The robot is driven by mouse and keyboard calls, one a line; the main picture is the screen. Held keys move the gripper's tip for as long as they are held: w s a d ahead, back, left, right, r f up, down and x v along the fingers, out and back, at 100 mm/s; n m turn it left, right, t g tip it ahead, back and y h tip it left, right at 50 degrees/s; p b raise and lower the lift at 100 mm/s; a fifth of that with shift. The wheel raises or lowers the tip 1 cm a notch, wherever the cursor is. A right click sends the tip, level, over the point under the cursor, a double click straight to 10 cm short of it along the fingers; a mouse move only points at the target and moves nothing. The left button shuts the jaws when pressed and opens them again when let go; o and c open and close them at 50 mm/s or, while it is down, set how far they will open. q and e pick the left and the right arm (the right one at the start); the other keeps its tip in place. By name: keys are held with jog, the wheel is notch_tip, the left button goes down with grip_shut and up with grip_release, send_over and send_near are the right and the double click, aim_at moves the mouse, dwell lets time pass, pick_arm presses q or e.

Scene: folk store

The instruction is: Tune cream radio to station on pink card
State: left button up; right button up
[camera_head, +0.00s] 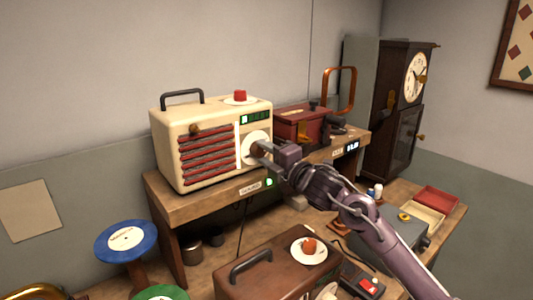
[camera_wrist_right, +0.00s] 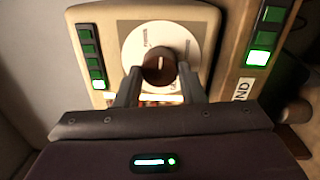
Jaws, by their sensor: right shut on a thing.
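The cream radio (camera_head: 165,150), with dark red grille slats, stands on a wooden shelf. My right gripper (camera_head: 262,151) is shut on the brown tuning knob at the radio's front right. In the right wrist view the brown knob (camera_wrist_right: 159,66) sits between the two fingers, on a white dial disc (camera_wrist_right: 140,38). A short pale mark on the knob points up in that view. The dial's small print is unreadable. A stack of green indicators (camera_wrist_right: 88,48) is beside the dial, its end one brightest. I cannot make out a clearly pink card. My left gripper is not in view.
The shelf's front edge (camera_head: 205,205) carries a label and a green light. A dark red device (camera_head: 300,125) stands right of the radio. A brown case (camera_head: 265,280) is below in front, and a blue reel (camera_head: 125,240) at left. A pale tan sheet (camera_head: 30,210) is on the wall.

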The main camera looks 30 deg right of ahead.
jog(key=m+p, duration=0.2)
jog(key=m, duration=0.3)
jog(key=shift+r, duration=0.15)
jog(key=m+p, duration=0.3)
jog(key=m, duration=0.1)
jog(key=shift+m+h, duration=0.3)
jog(key=shift+m, duration=0.1)
jog(key=m+p, duration=0.2)
jog(key=shift+r+m+p, duration=0.1)
jog(key=shift+m+p, duration=0.25)
jog(key=shift+m, duration=0.05)
jog(key=m+p, duration=0.7)
jog(key=m, duration=0.1)
jog(key=shift+g+p, duration=0.35)
jog(key=shift+g, duration=0.05)
jog(key=m+p, duration=0.1)
jog(key=m, duration=0.1)
jog(key=shift+m, duration=0.4)
jog(key=m, duration=0.5)
jog(key=shift+f, duration=0.2)
jog(key=shift+m, duration=0.4)
jog(key=o, duration=1)
jog(key=shift+r, duration=0.1)
